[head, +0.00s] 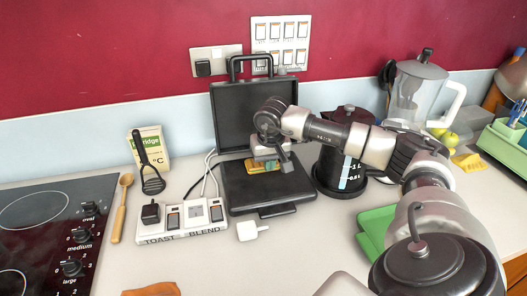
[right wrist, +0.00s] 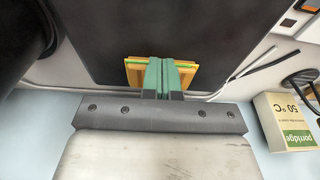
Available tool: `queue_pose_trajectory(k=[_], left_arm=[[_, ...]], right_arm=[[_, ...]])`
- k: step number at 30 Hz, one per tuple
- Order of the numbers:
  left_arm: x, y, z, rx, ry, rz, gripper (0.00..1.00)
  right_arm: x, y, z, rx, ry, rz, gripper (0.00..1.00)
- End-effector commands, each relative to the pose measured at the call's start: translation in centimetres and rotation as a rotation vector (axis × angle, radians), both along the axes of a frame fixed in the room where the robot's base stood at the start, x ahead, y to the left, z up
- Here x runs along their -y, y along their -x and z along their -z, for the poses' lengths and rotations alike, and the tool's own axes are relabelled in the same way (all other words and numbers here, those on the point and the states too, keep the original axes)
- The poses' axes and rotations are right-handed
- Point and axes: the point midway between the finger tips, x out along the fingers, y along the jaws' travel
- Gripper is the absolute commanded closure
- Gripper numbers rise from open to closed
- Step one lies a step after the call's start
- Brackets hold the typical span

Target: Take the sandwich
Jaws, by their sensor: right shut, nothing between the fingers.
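The sandwich (head: 262,165) lies on the lower plate of the open black sandwich maker (head: 245,190), partly hidden by my right gripper. My right gripper (head: 283,163) is over the plate, right at the sandwich. In the right wrist view its green-padded fingers (right wrist: 168,72) are together, with nothing between them. The yellow and green sandwich (right wrist: 135,72) shows on both sides of the fingers there, against the dark plate. I cannot tell whether the fingers touch it. My left gripper is not in view.
A dark jug (head: 333,175) stands just right of the sandwich maker. A switch panel (head: 183,219) and a white plug (head: 251,230) lie in front-left. A porridge box (head: 153,143), a wooden spoon (head: 121,208) and the hob (head: 45,230) are further left.

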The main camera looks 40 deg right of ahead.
Motion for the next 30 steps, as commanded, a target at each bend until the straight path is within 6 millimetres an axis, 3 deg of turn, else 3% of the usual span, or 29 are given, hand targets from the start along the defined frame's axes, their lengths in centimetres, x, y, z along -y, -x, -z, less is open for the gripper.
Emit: queue_pose_trajectory(k=[6,11,14,16,30], left_arm=[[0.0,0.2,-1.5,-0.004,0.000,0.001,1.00],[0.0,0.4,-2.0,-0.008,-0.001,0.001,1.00],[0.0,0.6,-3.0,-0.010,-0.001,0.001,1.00],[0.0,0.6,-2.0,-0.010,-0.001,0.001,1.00],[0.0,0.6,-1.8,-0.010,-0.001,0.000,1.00]], right_arm=[[1.8,-3.5,-0.3,0.002,-0.002,0.002,1.00],[2.8,-5.2,-0.2,0.000,-0.001,0.000,1.00],[2.8,-5.0,0.5,-0.003,0.001,-0.002,1.00],[2.8,-5.1,1.6,-0.001,0.002,-0.002,1.00],[2.6,-4.7,2.2,-0.013,0.001,-0.004,1.00]])
